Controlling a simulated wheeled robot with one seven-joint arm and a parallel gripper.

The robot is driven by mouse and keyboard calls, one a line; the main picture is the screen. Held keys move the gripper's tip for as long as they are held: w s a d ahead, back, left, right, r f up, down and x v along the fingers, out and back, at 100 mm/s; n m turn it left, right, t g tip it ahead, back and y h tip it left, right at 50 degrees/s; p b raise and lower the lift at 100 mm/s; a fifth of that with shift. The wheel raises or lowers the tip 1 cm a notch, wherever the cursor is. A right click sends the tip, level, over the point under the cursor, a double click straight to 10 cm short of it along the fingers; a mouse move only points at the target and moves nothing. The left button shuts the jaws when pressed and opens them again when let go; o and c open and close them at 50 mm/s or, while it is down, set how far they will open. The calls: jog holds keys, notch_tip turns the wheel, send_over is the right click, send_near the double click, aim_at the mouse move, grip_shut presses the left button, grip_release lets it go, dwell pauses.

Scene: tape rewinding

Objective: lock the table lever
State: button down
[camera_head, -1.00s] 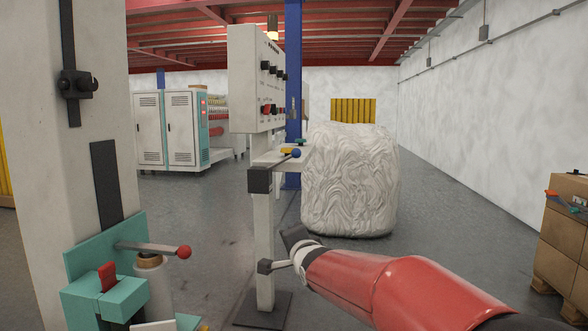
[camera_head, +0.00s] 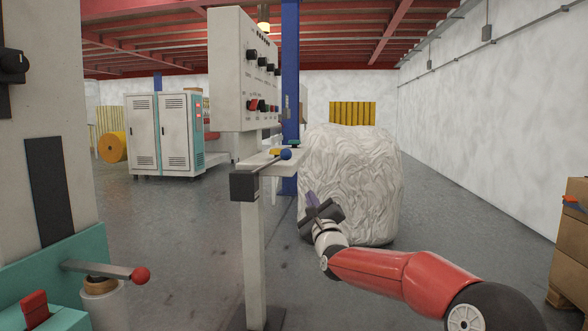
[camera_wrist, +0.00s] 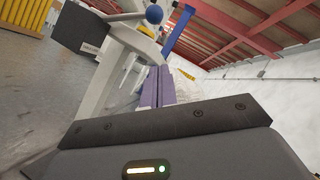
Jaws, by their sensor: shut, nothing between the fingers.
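A lever with a blue ball knob (camera_head: 286,154) rises from a dark block (camera_head: 243,186) on the small white table (camera_head: 264,162) of the control stand. The knob also shows at the top of the wrist view (camera_wrist: 154,14), with the dark block (camera_wrist: 80,30) to its left. My gripper (camera_head: 310,198) is shut and empty, to the right of and lower than the knob in the head view, apart from it. Its purple fingers (camera_wrist: 157,86) point toward the stand in the wrist view. A second lever with a red ball (camera_head: 141,275) is on the teal machine at lower left.
A control box (camera_head: 240,70) with black knobs is above the small table. A large wrapped bale (camera_head: 355,180) stands behind my gripper. White cabinets (camera_head: 165,135) are farther back, and cardboard boxes (camera_head: 570,240) are at the right edge. Open floor lies on both sides.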

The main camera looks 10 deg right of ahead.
jog(key=s+a+r+p+x, duration=0.1)
jog(key=a+p+x, duration=0.1)
jog(key=x, duration=1)
jog(key=shift+w+r+p, duration=0.4)
jog(key=shift+r+p, duration=0.1)
jog(key=shift+p, duration=0.2)
jog(key=shift+r, duration=0.15)
